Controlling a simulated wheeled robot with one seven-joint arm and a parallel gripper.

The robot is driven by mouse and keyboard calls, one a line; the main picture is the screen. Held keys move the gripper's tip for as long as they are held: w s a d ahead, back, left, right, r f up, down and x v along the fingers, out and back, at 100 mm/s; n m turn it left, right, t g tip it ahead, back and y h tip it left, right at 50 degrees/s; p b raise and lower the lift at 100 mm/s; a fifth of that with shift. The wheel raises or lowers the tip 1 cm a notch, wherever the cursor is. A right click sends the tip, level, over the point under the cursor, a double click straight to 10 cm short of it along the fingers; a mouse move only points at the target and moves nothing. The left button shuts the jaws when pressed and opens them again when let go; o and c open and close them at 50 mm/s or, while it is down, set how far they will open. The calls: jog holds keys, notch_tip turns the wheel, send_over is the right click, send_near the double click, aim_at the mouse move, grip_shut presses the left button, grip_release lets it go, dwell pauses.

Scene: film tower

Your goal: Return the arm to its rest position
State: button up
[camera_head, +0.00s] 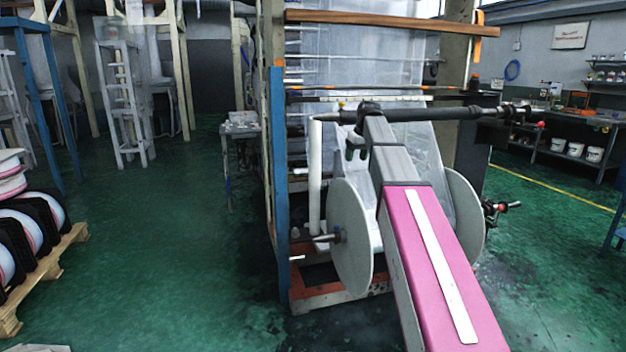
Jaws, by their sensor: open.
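My arm (445,270), pink with a pale stripe and a grey far section, stretches from the lower right up to the film tower. Its far end overlaps a dark horizontal bar (450,113) in the picture; I cannot tell whether they touch. My gripper (357,150) seems to be the small grey pair of prongs at the left of the arm's far end. It looks open, with nothing seen between the prongs. The film tower (277,180) stands behind it, with clear film hanging inside. Two pale discs (351,240) flank the arm low on the tower.
A pallet (45,272) with dark-cradled rolls stands at the left. A small table (240,130) is left of the tower. A workbench (570,115) runs along the right wall. Green floor (150,235) is open between pallet and tower.

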jog(key=s+f+m, duration=0.1)
jog(key=s+f, duration=0.3)
jog(key=f, duration=0.4)
jog(key=s+d+f+m+g+h, duration=0.1)
jog(key=s+f, duration=0.4)
jog(key=f, duration=0.4)
jog(key=s+f+m, duration=0.1)
jog(key=s+f, duration=0.3)
jog(key=f, duration=0.4)
jog(key=s+d+f+m+g+h, duration=0.1)
jog(key=s+f+m, duration=0.1)
jog(key=s+f, duration=1.5)
jog(key=shift+s+d+f+g, duration=0.2)
jog(key=shift+s+d+g, duration=0.15)
jog(key=shift+s, duration=0.85)
